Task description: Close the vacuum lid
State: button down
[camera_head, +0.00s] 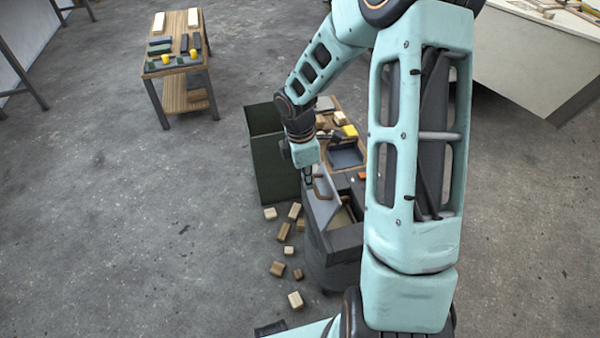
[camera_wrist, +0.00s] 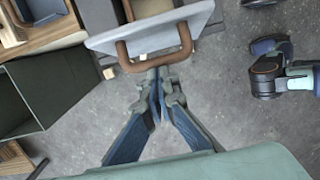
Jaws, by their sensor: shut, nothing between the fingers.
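The vacuum (camera_head: 330,262) is a dark grey rounded body beside the workbench. Its grey lid (camera_head: 322,212) stands raised and tilted, with an opening showing to its right. The lid also shows at the top of the wrist view (camera_wrist: 110,42), with its brown loop handle (camera_wrist: 155,63) toward me. My gripper (camera_head: 308,183) is at the left side of the lid, near the handle. In the wrist view my gripper (camera_wrist: 160,75) has its fingertips together just below the handle. I cannot tell whether they touch it. Nothing is held.
A dark green open bin (camera_head: 272,160) stands left of the vacuum. A cluttered wooden table (camera_head: 328,105) is behind it. Several wood blocks (camera_head: 277,268) lie on the floor at left. A small table (camera_head: 185,68) stands farther back. The floor at far left is clear.

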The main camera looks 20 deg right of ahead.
aim_at(332, 182)
jog(key=d+y+p, duration=0.2)
jog(key=p, duration=0.1)
jog(key=d+y+p, duration=0.1)
jog(key=d+p, duration=0.1)
jog(key=d, duration=0.1)
jog(key=d+y+p, duration=0.2)
jog(key=d+p, duration=0.1)
jog(key=shift+f+y+p, duration=0.3)
jog(key=shift+f+p, duration=0.05)
jog(key=shift+f, duration=0.05)
jog(key=d+f+y+b, duration=0.4)
jog(key=d+f+b, duration=0.4)
jog(key=b, duration=0.3)
jog(key=shift+d+b, duration=0.35)
jog(key=shift+d, duration=0.15)
